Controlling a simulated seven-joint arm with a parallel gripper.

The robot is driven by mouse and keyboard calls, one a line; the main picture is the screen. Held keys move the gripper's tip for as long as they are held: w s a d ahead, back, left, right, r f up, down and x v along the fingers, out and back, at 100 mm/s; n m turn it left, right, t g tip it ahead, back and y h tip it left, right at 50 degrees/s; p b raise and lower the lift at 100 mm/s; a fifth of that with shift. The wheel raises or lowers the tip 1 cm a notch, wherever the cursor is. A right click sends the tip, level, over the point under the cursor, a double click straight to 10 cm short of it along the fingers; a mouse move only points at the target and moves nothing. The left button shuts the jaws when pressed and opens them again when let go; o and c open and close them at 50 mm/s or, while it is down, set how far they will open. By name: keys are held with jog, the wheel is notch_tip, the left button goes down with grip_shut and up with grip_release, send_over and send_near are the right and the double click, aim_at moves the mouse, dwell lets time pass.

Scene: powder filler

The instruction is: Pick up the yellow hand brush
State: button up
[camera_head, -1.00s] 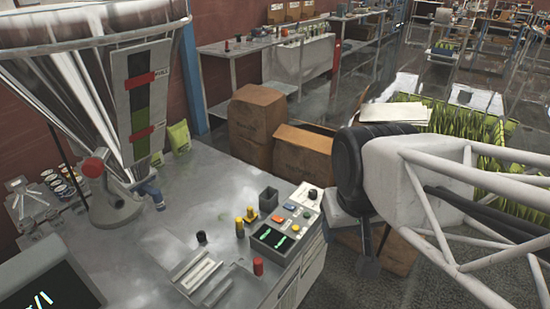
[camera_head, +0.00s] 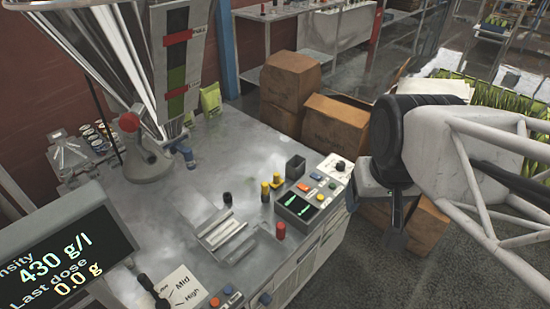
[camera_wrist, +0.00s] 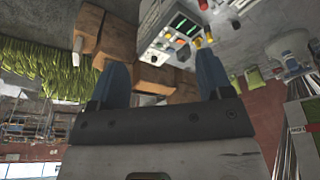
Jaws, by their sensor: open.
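Two small yellow things stand on the grey metal worktop (camera_head: 180,220) in the head view. One is a plain upright yellow cylinder (camera_head: 265,192). The other yellow piece (camera_head: 276,181) has a wider base, and it may be the yellow hand brush, but it is too small to be sure. My gripper (camera_head: 374,214) is open and empty in the head view, to the right of the worktop and apart from both. The wrist view shows its two blue-grey fingers (camera_wrist: 160,78) spread, with nothing between them but distant boxes.
A red cylinder (camera_head: 281,230) and a metal tray (camera_head: 222,233) are nearby. Cardboard boxes (camera_head: 335,125) stand behind. A screen (camera_head: 62,245) is front left.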

jog(key=shift+w, duration=0.1)
jog(key=m+g, duration=0.3)
jog(key=m, duration=0.6)
send_over(276, 174)
notch_tip(276, 174, down, 41)
jog(key=shift+f, duration=0.15)
jog(key=shift+a+f, duration=0.15)
jog(key=shift+f, duration=0.3)
jog(key=shift+f, duration=1.3)
